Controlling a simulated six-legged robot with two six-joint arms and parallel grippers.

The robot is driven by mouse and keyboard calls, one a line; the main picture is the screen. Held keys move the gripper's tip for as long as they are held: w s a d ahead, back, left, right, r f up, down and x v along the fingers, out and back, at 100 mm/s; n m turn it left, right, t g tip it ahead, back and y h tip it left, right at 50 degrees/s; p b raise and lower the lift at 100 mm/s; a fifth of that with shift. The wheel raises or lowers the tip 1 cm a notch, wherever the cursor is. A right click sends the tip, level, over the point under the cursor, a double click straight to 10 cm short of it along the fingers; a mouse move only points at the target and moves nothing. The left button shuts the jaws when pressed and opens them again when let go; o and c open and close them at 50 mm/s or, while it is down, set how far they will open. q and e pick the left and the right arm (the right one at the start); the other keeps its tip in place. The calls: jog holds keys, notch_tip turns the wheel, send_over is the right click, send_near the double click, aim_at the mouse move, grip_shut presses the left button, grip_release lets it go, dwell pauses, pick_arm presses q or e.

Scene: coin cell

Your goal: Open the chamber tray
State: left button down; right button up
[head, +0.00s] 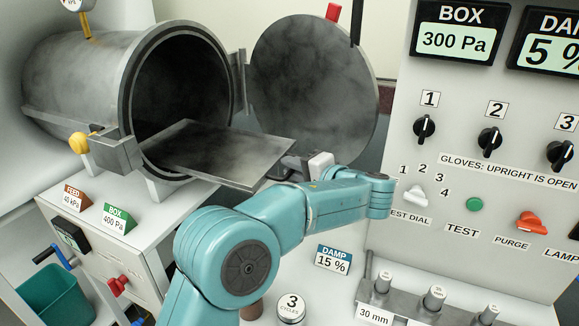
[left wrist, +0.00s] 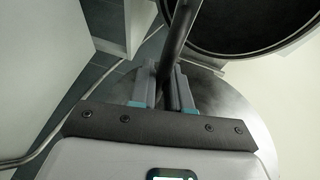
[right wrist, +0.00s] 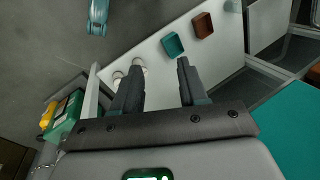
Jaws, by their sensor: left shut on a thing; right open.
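The chamber tray (head: 215,150) is a flat grey plate sticking out of the open mouth of the metal chamber (head: 75,75). Its inner end is hidden in the dark interior. My left gripper (head: 280,168) is at the tray's front right edge, and its fingertips are partly hidden by the arm. The round chamber door (head: 315,90) stands open to the right. My right gripper (right wrist: 157,68) is open and empty.
A yellow-knobbed latch block (head: 115,152) sits beside the mouth. Label blocks, including a green one (head: 117,217), stand on the white bench. The control panel (head: 500,190) fills the right. A teal bin (head: 55,295) is at lower left.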

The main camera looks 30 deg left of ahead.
pick_arm(q)
jog(key=shift+f, duration=0.1)
jog(key=c, duration=1.2)
grip_release()
jog(key=shift+o, duration=0.2)
jog(key=v, duration=1.6)
jog(key=shift+d+b, duration=0.15)
jog(key=shift+b, duration=0.2)
